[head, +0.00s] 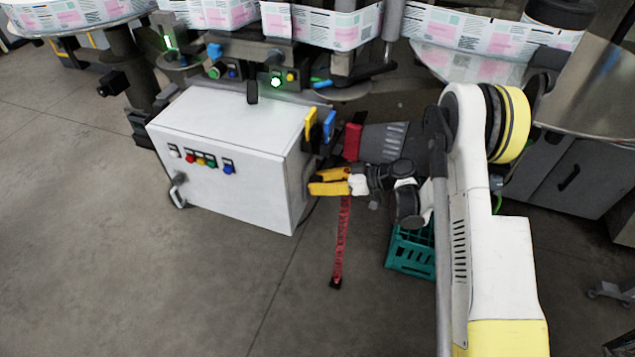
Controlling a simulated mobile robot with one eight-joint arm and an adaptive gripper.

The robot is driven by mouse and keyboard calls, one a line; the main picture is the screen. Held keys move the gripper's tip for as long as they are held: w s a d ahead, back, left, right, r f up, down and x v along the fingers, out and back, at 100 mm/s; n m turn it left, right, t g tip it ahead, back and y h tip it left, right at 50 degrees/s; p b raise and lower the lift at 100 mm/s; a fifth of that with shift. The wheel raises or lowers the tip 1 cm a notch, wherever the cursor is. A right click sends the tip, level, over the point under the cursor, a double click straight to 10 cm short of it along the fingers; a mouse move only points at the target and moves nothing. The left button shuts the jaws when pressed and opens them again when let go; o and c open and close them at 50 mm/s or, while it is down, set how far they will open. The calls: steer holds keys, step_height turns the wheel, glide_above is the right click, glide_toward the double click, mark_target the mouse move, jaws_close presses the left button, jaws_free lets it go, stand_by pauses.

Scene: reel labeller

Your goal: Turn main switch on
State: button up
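The white control cabinet (230,135) stands left of my arm. Its front has a row of small coloured buttons and switches (203,160), including red, green and blue ones. None can be clearly made out as the main switch. My gripper (313,182), with yellow fingers, is by the cabinet's right side, near its front edge. A yellow part (310,124) and a blue part (328,126) stand above my gripper at the cabinet's right side.
A metal handle (178,191) sticks out at the cabinet's front left. A red-and-black strip (341,240) runs down to the floor below my gripper. A green crate (411,252) stands behind my arm. Labeller machinery fills the back. The floor in front is clear.

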stand_by(0.4)
steer(key=m+g+y, duration=0.1)
steer(key=m+g, duration=0.1)
steer(key=m, duration=0.1)
steer(key=m+g+y, duration=0.1)
steer(key=m, duration=0.2)
steer(key=m+g+y, duration=0.1)
steer(key=m, duration=0.2)
steer(key=shift+s+a+m+y, duration=0.1)
steer(key=shift+m+y, duration=0.2)
steer(key=shift+y, duration=0.1)
steer(key=shift+r+m+g+y, duration=0.1)
steer(key=shift+m+g+y, duration=0.35)
steer(key=shift+m, duration=1.05)
steer(key=shift+y, duration=0.25)
steer(key=o, duration=1.2)
